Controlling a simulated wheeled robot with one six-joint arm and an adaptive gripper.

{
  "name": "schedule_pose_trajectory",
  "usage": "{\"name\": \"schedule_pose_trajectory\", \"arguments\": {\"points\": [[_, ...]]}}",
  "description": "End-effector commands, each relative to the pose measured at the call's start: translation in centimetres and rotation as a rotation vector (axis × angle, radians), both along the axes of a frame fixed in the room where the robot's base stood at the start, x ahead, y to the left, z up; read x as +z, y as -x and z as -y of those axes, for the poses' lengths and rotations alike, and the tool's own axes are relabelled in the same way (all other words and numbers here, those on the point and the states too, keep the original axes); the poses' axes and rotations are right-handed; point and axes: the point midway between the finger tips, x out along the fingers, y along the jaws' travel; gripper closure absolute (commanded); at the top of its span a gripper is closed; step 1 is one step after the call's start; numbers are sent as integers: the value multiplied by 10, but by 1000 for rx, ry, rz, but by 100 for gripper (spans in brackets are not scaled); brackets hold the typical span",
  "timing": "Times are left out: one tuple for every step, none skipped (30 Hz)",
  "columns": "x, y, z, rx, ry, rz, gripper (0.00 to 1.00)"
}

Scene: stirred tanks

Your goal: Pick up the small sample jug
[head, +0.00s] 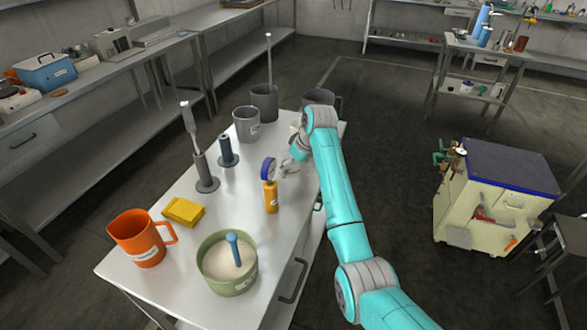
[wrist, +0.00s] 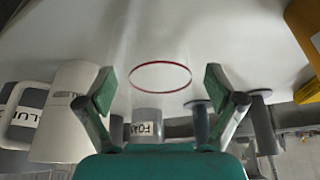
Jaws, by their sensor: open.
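A clear, see-through vessel with a thin red ring (wrist: 160,90), apparently the small sample jug, shows between my fingers in the wrist view. Its outline is faint, and I cannot tell whether a finger touches it. In the head view it is only a small glassy shape (head: 289,168) on the table beside my gripper. My gripper (head: 294,156) is open over the right side of the table, its two green fingers (wrist: 160,84) spread to either side of the ring. Part of it is hidden by my arm.
Grey vessels (head: 247,125) and a grey jug (head: 324,97) stand behind. Dark stands (head: 206,172), an orange jug (head: 140,240), a yellow box (head: 183,212) and a green pot (head: 227,282) occupy the left and front.

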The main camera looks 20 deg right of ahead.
Motion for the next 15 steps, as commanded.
{"name": "schedule_pose_trajectory", "arguments": {"points": [[-6, -2, -1, 0, 0, -2, 7], [-9, -3, -2, 0, 1, -1, 7], [-12, -4, -3, 0, 0, -1, 7], [-14, -5, -3, 0, 0, -1, 7], [-15, -5, -3, 0, 0, 0, 7], [-16, -6, -3, 0, 0, 0, 7], [-16, -6, -4, 0, 0, 1, 7], [-17, -6, -4, 0, 0, 1, 7], [-17, -6, -4, 0, 0, 1, 7], [-16, -6, -4, 0, 0, 1, 7], [-16, -6, -4, 0, 0, 1, 7], [-16, -6, -4, 0, 0, 1, 7], [-16, -6, -4, 0, 0, 1, 10], [-16, -6, -4, 0, 0, 1, 17], [-16, -6, -4, 0, 0, 1, 27]]}}
